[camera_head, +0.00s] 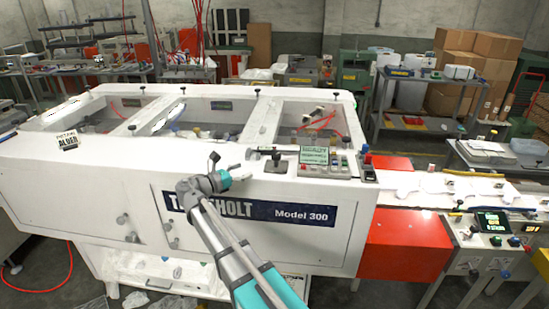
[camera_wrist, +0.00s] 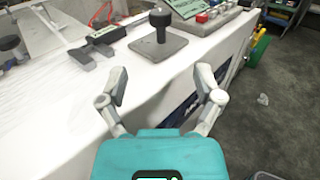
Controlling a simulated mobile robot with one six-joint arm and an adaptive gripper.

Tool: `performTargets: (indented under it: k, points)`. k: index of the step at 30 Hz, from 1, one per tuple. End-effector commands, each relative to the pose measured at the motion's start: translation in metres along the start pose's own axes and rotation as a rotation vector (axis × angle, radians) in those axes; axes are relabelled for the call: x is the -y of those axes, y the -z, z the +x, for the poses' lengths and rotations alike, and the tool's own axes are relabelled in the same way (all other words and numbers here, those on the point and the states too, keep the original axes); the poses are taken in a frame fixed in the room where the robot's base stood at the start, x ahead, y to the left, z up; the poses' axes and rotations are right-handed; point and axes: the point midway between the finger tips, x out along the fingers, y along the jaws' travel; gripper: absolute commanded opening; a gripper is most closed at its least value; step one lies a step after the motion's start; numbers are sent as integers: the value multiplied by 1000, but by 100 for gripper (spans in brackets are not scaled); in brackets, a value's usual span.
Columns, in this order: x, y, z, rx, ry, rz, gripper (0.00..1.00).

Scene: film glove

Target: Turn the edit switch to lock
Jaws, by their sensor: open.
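My gripper (camera_wrist: 163,84) is open and empty, its two fingers spread wide. It also shows in the head view (camera_head: 243,170), above the front edge of the white machine, left of its controls. A black knob on a short post stands upright on a grey plate (camera_wrist: 160,45), ahead of the fingers and apart from them. The plate also shows in the head view (camera_head: 276,167). Right of it is a control panel (camera_head: 324,162) with a green screen and several coloured buttons, partly cut off in the wrist view (camera_wrist: 207,14). I cannot read which control is the edit switch.
The white machine (camera_head: 100,160) has open bays behind the controls. A black clamp-like part (camera_wrist: 97,42) lies left of the knob plate. A small box with red and blue parts (camera_head: 368,172) stands at the right corner. Right of it is a conveyor (camera_head: 450,187).

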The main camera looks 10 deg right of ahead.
Motion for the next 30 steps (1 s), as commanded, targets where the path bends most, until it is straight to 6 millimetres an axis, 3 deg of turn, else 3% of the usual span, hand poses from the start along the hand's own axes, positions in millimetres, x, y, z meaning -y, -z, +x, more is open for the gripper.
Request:
performTargets:
  k: [11, 30]
  points:
    - [0, 0, 26, -1, 1, 1, 84]
    - [-1, 0, 115, -1, -1, 1, 84]
